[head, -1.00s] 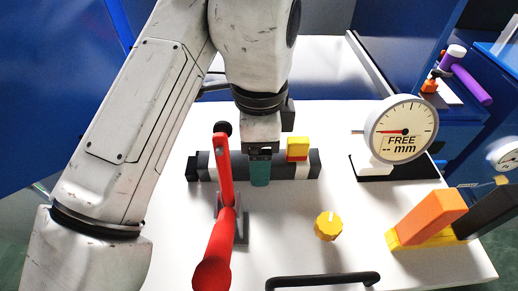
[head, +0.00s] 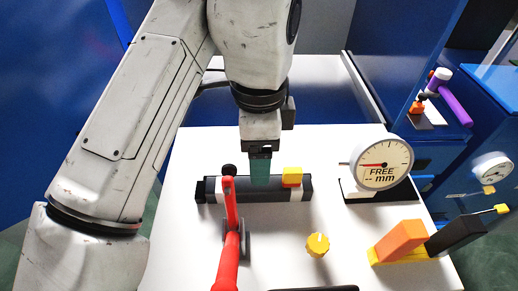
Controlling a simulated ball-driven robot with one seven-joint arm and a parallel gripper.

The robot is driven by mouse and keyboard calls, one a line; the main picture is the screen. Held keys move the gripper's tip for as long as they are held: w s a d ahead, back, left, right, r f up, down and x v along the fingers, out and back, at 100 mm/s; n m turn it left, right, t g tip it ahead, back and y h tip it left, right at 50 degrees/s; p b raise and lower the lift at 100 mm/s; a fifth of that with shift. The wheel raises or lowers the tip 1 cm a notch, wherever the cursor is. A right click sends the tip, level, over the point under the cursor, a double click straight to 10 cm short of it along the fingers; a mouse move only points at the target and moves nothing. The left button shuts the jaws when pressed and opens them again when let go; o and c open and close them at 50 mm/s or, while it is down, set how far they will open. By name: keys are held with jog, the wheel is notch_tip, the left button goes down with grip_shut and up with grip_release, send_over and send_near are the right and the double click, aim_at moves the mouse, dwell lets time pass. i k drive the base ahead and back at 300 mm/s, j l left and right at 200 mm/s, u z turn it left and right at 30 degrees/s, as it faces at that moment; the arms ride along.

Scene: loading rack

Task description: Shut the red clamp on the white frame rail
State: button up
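The red clamp (head: 230,250) stands on the white worktop, left of centre in the head view. Its long red handle runs toward the front, and its upper red arm rises to a black tip (head: 228,170) at the rail's left part. A dark grey rail (head: 240,190) with white bands lies crosswise behind it; I see no wholly white rail. My gripper (head: 260,178) points down just right of the clamp's upper arm, in front of or above the rail. A teal block shape shows at its end; whether this is fingers or a held piece is unclear.
A yellow block (head: 292,177) sits on the rail's right part. A yellow knob (head: 318,245), an orange block (head: 401,240) and a black bar handle (head: 315,289) occupy the front. White worktop is clear between them.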

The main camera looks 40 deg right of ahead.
aim_at(226, 280)
jog(key=k, duration=1.5)
